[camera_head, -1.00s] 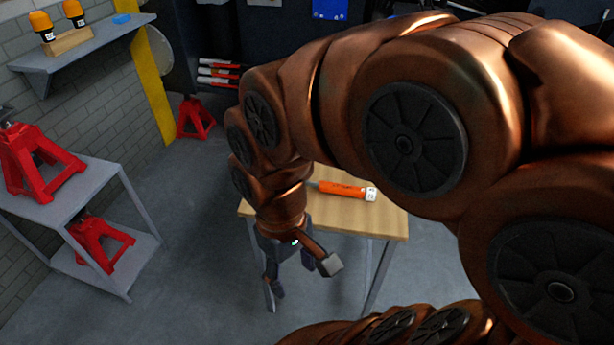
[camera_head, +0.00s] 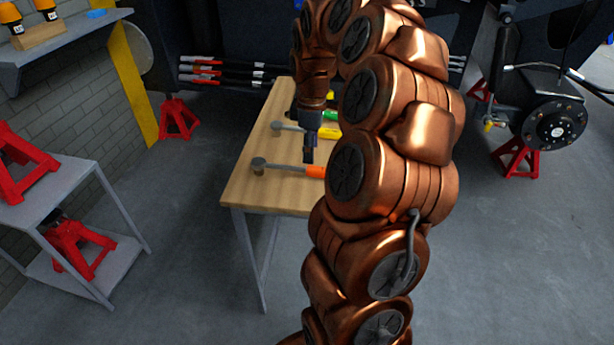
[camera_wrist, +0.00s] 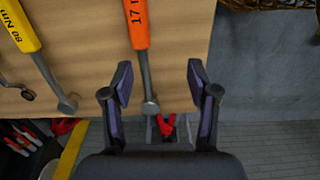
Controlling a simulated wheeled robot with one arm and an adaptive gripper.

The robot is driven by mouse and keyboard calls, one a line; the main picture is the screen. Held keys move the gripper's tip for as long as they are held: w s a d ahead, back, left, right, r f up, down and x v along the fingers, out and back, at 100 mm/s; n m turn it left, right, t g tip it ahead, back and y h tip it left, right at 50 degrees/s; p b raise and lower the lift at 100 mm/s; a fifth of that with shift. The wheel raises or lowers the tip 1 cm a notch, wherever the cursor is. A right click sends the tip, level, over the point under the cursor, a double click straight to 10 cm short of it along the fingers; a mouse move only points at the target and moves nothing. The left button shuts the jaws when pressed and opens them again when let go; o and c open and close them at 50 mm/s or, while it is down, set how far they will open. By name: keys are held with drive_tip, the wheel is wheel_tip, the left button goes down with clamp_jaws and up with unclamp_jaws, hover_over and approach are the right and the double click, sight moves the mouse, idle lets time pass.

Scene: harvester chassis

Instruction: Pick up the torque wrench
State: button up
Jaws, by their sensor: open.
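The yellow-handled wrench (camera_head: 327,133) is marked "80 Nm" in the wrist view (camera_wrist: 20,25). The orange-handled one (camera_head: 315,172) shows a cut-off "17" label in the wrist view (camera_wrist: 137,25). Each has a grey shaft and round head. My gripper (camera_head: 309,154) points down over the table beside the orange tool. In the wrist view my open, empty gripper (camera_wrist: 159,75) has the orange tool's shaft between its fingers in the picture; height above it is unclear. The yellow wrench is left of the fingers there. My arm hides part of both handles.
A green-handled tool (camera_head: 330,116) lies farther back on the wooden table (camera_head: 250,187). A grey shelf unit (camera_head: 120,205) with red jack stands is at left. A wheel hub (camera_head: 555,125) on a stand is at right. Floor around the table is mostly clear.

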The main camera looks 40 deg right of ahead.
hover_over(325, 168)
wheel_tip(325, 168, down, 2)
drive_tip(key=shift+w+f, duration=0.15)
drive_tip(key=shift+f, duration=0.25)
wheel_tip(325, 168, down, 2)
drive_tip(key=shift+s+f, duration=0.4)
drive_tip(key=shift+f, duration=0.35)
drive_tip(key=shift+s+f+p, duration=0.15)
drive_tip(key=shift+f+p, duration=0.2)
drive_tip(key=shift+f, duration=1.5)
clamp_jaws()
